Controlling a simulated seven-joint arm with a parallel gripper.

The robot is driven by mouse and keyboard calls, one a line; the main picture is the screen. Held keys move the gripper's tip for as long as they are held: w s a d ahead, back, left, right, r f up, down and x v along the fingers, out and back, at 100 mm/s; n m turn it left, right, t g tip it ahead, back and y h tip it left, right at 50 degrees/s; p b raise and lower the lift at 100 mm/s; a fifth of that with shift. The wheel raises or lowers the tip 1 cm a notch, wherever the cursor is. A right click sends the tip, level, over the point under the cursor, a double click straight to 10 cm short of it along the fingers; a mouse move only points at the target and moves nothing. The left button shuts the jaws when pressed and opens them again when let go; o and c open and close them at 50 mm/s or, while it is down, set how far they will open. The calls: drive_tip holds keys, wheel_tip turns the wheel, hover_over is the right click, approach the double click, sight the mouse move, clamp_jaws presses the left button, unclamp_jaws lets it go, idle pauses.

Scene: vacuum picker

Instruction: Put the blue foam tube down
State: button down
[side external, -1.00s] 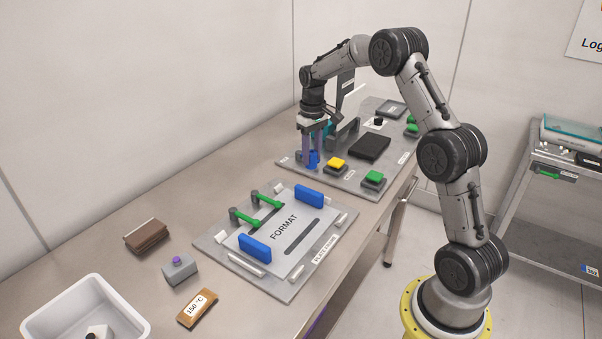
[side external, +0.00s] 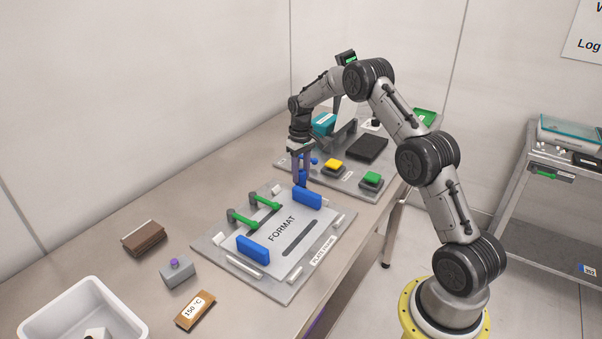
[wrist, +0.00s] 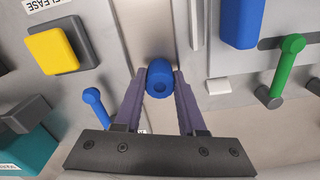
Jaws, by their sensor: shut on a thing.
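The blue foam tube (wrist: 160,78) is between the two purple fingers of my gripper (wrist: 161,90) in the wrist view, with its round end and centre hole facing the camera. My gripper is shut on it. In the side view my gripper (side external: 302,170) points down at the far edge of the FORMAT plate, and the tube (side external: 302,176) shows small and partly hidden between the fingers. In the wrist view the tube is over the bare table strip between the two plates. I cannot tell how high it is above the table.
The FORMAT plate (side external: 312,232) carries blue blocks (side external: 307,198) and green-handled clamps (side external: 243,219). The far plate holds a yellow button (side external: 334,165), a green button (side external: 371,179) and a black pad (side external: 367,147). A blue-knobbed lever (wrist: 92,97) stands near my fingers. A white bin (side external: 82,312) is front left.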

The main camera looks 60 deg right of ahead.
sight(301, 171)
drive_tip(key=shift+f, duration=0.15)
drive_tip(key=shift+c, duration=2.4)
unclamp_jaws()
wheel_tip(301, 171, up, 11)
drive_tip(key=s+a+r+t, duration=0.1)
drive_tip(key=s+a+r, duration=0.4)
drive_tip(key=a+r, duration=0.4)
drive_tip(key=s+a+r+n+t, duration=0.1)
drive_tip(key=s+a+r, duration=0.2)
drive_tip(key=s+a, duration=0.3)
drive_tip(key=s+a+r+n+t, duration=0.1)
drive_tip(key=s+a+r, duration=0.3)
drive_tip(key=s, duration=0.7)
drive_tip(key=a+t, duration=0.1)
drive_tip(key=a, duration=0.1)
drive_tip(key=shift+s+a+h, duration=0.3)
drive_tip(key=shift+s+a, duration=0.05)
drive_tip(key=shift+s, duration=0.05)
drive_tip(key=shift+o, duration=0.5)
drive_tip(key=s+a+f, duration=0.1)
drive_tip(key=s+f, duration=0.1)
drive_tip(key=s, duration=0.3)
drive_tip(key=s+a+f+n+t, duration=0.1)
drive_tip(key=s+a+f, duration=0.1)
drive_tip(key=s, duration=0.3)
drive_tip(key=shift+a+f+t, duration=0.15)
drive_tip(key=shift+f+t, duration=0.15)
